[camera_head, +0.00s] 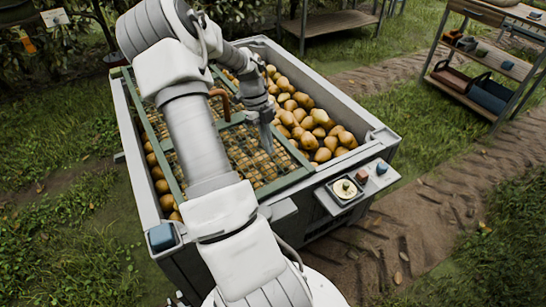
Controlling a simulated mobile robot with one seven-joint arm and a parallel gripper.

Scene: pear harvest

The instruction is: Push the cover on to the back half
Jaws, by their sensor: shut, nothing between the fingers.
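The cover (297,178) is a green frame with a mesh panel and a copper-coloured handle (222,97). It lies over the left and middle part of a grey crate (356,152) full of pears. Pears (304,116) lie uncovered to the right of it, and a narrow strip of pears shows along its left side. My gripper (267,148) points down over the mesh, right of the handle, with its fingers together and empty. I cannot tell whether the fingertips touch the cover. My arm hides part of the cover and the crate's near left area.
A small shelf with a dial (345,188) and small blocks sticks out from the crate's near right side. A blue block (162,236) sits at the near left corner. Wooden shelving (478,79) stands at the upper right. Grass and a dirt path lie open on the right.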

